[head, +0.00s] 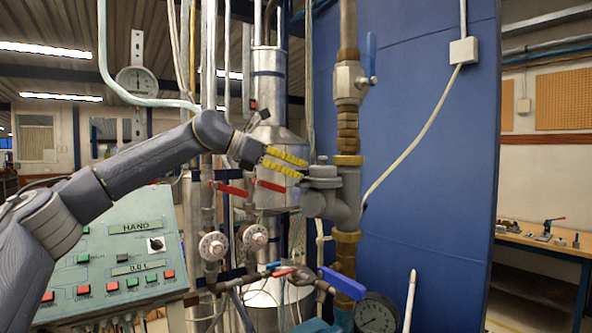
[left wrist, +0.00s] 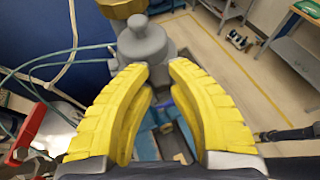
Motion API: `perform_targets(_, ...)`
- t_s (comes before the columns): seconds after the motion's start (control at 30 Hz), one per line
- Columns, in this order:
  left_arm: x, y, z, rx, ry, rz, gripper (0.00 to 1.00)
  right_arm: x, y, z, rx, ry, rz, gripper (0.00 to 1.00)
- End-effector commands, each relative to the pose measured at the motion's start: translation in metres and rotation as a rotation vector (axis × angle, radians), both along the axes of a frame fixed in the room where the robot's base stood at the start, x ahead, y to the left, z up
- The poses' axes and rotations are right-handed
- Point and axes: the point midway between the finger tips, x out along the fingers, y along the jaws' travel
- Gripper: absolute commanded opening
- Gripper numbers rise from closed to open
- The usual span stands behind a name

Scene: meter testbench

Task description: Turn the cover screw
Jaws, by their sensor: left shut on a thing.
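The grey cover screw (head: 322,171) is the round stepped cap on top of the grey meter body (head: 345,205), on the vertical brass pipe. In the left wrist view the cap (left wrist: 146,42) shows just past my fingertips. My left gripper (head: 305,168) comes in from the left at the height of the cap. Its yellow fingers, one above the other, are shut on the near edge of the cap with a gap between them. In the left wrist view the fingers (left wrist: 160,70) hide part of the contact. My right gripper is out of view.
A blue-handled valve (head: 350,82) stands above the meter. Red-handled valves (head: 270,186) are below my left gripper. A pressure gauge (head: 376,314) is at the bottom. A control panel (head: 120,250) stands left, and a blue wall (head: 440,200) is right behind the pipe.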

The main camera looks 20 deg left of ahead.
Motion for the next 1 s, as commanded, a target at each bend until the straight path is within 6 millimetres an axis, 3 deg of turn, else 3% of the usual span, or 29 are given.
perform_targets(0.47, -0.0018, -0.0034, -0.0001, 0.003, -0.004, 0.103, 0.0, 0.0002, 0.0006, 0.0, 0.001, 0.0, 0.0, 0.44)
perform_targets(1.0, -0.0056, -0.0087, 0.0008, 0.005, -0.008, 0.476, 0.0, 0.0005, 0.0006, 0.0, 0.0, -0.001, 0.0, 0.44)
